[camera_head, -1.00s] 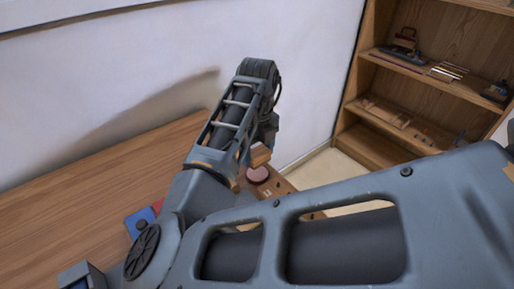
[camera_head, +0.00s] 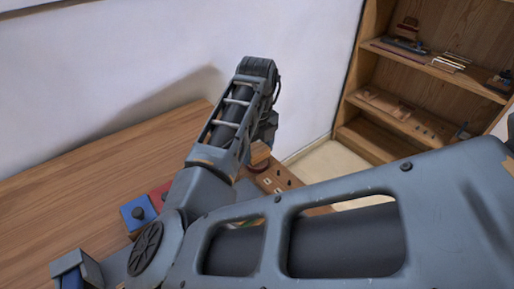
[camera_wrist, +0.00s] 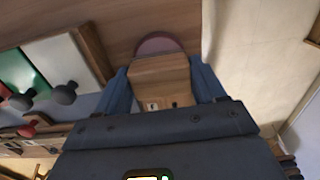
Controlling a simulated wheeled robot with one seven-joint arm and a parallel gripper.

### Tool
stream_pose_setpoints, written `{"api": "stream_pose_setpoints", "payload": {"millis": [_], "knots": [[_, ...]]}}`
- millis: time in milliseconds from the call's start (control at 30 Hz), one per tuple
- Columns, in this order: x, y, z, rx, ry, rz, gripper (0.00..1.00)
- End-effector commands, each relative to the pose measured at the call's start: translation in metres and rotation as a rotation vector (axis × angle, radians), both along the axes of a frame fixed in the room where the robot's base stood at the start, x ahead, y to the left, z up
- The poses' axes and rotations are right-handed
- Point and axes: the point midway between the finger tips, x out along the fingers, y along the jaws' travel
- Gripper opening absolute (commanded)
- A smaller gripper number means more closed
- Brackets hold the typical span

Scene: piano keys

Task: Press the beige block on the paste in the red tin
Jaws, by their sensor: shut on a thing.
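In the wrist view my gripper (camera_wrist: 162,73) is shut on the beige block (camera_wrist: 160,78), with one dark blue finger on each side. A round, dull pink-red top, which looks like the red tin with its paste (camera_wrist: 160,43), shows just past the block's far edge. The block hides the rest of it. In the head view the block (camera_head: 260,152) sits under my wrist and seems to be over the tin, which is mostly hidden. I cannot tell whether block and paste touch.
A wooden board with holes (camera_head: 275,181) lies by the block. A blue piece with a dark knob (camera_head: 138,213) and a red piece stand at the table's front. Green and white panels (camera_wrist: 50,65) show in the wrist view. The wooden table (camera_head: 90,180) is clear at left.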

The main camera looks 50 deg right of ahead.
Motion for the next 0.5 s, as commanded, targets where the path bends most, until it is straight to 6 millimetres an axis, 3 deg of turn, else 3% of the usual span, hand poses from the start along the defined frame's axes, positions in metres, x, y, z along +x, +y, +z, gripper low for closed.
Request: {"api": "stream_pose_setpoints", "payload": {"millis": [500], "knots": [[0.0,0.0,-0.0042,0.0,0.0,0.0,0.35]]}}
